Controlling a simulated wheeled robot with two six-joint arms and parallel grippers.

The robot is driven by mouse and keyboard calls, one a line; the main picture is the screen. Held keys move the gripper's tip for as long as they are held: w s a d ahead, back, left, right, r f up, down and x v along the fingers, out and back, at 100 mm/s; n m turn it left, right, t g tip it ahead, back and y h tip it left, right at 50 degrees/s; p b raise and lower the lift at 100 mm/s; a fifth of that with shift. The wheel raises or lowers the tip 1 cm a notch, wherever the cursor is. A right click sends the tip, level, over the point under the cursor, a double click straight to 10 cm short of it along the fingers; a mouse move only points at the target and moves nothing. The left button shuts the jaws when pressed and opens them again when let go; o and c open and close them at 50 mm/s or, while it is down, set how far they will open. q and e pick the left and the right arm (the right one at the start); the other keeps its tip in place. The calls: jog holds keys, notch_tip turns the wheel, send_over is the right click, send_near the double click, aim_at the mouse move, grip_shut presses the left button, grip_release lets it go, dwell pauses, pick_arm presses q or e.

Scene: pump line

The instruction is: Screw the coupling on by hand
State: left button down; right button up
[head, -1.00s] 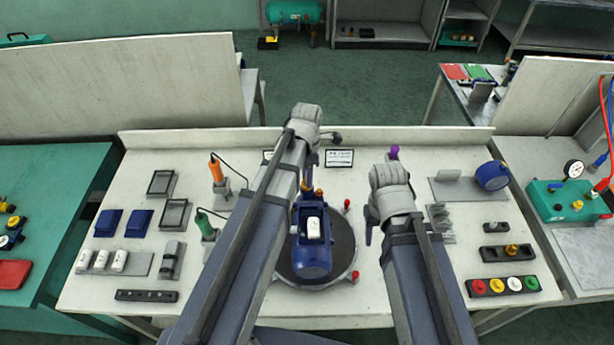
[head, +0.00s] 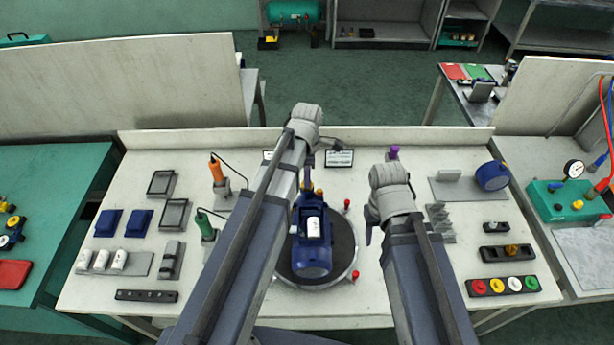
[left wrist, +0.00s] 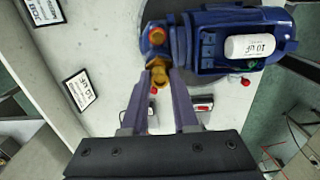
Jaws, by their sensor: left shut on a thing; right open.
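The blue pump (head: 313,255) lies on a round dark turntable (head: 343,240), with a white cylinder marked "10 uF" on it; the pump also shows in the left wrist view (left wrist: 213,45). My left gripper (left wrist: 158,76) is shut on the brass coupling (left wrist: 159,70), which sits at the pump's end beside an orange-ringed port (left wrist: 157,34). I cannot tell how far the coupling is threaded on. In the head view my left gripper (head: 309,180) stands at the pump's far end, partly hidden by its arm. My right gripper (head: 370,232) is open to the pump's right, its fingers mostly hidden.
Red-tipped clamps (head: 355,275) stand around the turntable. Orange (head: 216,170) and green (head: 205,226) corded tools stand left of the pump. Trays, blue blocks and capacitors lie further left.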

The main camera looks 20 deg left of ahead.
pick_arm(q)
jog(key=shift+m, duration=1.7)
jog(key=shift+m, duration=1.8)
jog(key=c, duration=0.8)
grip_release()
jog(key=shift+o, duration=0.2)
jog(key=shift+n, duration=1.8)
